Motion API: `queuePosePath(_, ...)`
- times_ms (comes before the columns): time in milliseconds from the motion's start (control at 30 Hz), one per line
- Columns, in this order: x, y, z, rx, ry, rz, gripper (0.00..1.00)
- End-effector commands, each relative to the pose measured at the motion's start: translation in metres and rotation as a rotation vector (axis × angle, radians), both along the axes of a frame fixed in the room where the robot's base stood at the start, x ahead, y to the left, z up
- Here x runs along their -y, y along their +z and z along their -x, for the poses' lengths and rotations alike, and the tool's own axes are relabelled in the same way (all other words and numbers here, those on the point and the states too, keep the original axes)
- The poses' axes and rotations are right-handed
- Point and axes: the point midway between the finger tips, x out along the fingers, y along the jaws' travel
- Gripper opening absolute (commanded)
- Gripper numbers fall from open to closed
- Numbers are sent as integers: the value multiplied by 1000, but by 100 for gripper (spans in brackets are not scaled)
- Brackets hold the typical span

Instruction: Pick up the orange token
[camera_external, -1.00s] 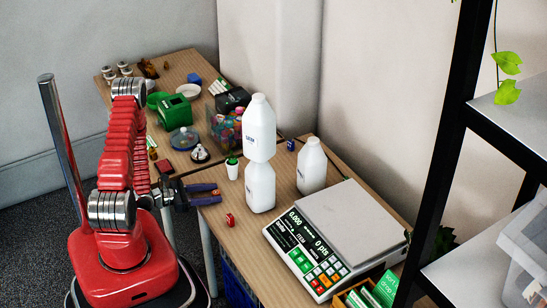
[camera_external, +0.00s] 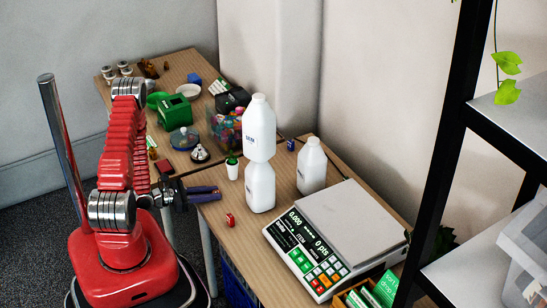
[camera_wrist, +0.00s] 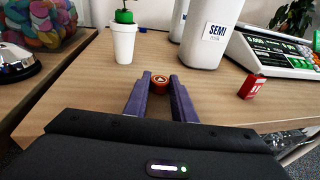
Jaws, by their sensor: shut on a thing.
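The orange token (camera_wrist: 159,80) shows in the wrist view as a small round orange piece with a dark and pale mark on its face. It sits between the tips of the purple fingers of my gripper (camera_wrist: 160,83), which is shut on it at the near edge of the wooden table (camera_wrist: 215,110). In the external view my gripper (camera_external: 219,193) reaches over the table edge from the left. The token cannot be made out there.
A white cup with a green plant (camera_wrist: 123,43) stands behind the token. White milk bottles (camera_wrist: 205,35) stand beyond. A small red box (camera_wrist: 252,87) lies to the right, near the scale (camera_wrist: 270,50). A silver bell (camera_wrist: 15,60) is at left.

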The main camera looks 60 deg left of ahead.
Motion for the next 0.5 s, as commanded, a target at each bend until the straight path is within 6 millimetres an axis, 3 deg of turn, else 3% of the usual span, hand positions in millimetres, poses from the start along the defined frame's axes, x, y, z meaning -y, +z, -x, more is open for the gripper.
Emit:
queuePosePath(133,0,0,0,0,0,0,2)
queuePosePath(500,0,0,0,0,0,0,1)
